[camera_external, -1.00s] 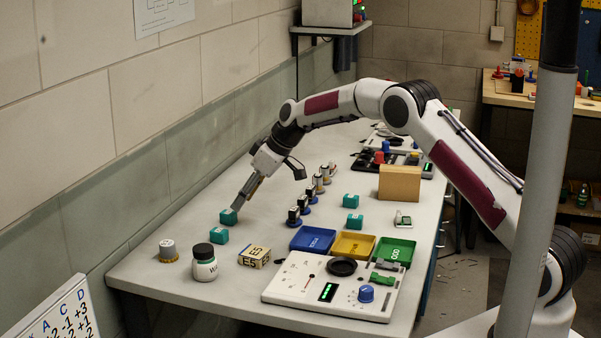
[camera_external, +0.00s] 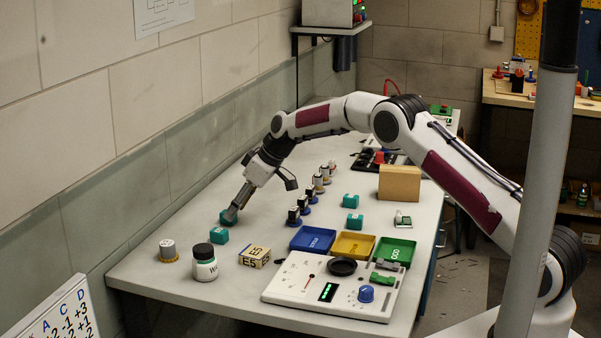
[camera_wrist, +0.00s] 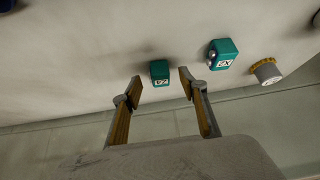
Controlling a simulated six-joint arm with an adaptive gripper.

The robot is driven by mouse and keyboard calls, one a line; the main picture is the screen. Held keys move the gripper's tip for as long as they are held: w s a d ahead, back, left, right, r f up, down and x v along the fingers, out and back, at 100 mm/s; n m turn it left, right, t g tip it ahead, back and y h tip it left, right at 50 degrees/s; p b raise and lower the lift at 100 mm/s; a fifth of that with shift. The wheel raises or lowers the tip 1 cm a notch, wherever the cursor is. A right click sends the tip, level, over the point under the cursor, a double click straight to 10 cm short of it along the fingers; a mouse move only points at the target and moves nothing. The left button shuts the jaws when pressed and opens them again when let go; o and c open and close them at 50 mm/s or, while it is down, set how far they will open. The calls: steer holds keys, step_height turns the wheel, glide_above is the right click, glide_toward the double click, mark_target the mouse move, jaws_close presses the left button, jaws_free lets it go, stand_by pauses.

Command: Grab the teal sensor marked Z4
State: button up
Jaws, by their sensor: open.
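The teal sensor marked Z4 (camera_wrist: 159,73) lies on the bench top. In the wrist view it shows between the two fingertips of my gripper (camera_wrist: 160,79), with a gap on each side. My gripper is open and empty. In the external view my gripper (camera_external: 231,215) points down at the far-left teal sensor (camera_external: 223,215) and hides part of it. Its marking cannot be read there. A second teal sensor with a different marking, seemingly X2 (camera_wrist: 224,53), lies to the right in the wrist view. In the external view a teal block (camera_external: 218,236) sits just nearer the camera.
A grey cylinder with a yellow base (camera_wrist: 267,71), a dark-lidded jar (camera_external: 204,265) and a marked box (camera_external: 254,257) stand nearby. A row of small posts (camera_external: 304,204) and coloured trays (camera_external: 312,239) are to the right. The wall (camera_external: 150,190) runs close along the left.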

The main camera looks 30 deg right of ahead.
steer(key=shift+x, duration=1.35)
steer(key=c, duration=1.2)
